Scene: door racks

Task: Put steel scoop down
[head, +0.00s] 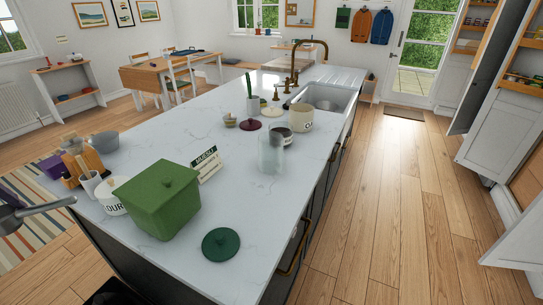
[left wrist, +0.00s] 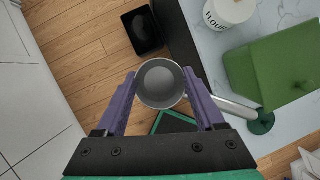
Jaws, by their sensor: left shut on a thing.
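The steel scoop (left wrist: 160,84) is between the purple fingers of my left gripper (left wrist: 163,92) in the left wrist view. The fingers are shut on its round bowl, and its handle (left wrist: 232,107) points to the right, toward the worktop. In the head view the scoop's handle (head: 48,205) shows at the left edge, beside the near left corner of the white marble island (head: 190,262). The scoop is held in the air, with floor below its bowl. My left gripper is mostly out of the head view. My right gripper is not in view.
A green lidded box (head: 160,203), a FLOUR canister (head: 109,196) and a MUESLI sign (head: 208,165) stand near the scoop's side of the island. A dark green lid (head: 221,244) lies in front. A glass jar (head: 270,153) stands farther back. The near right worktop is clear.

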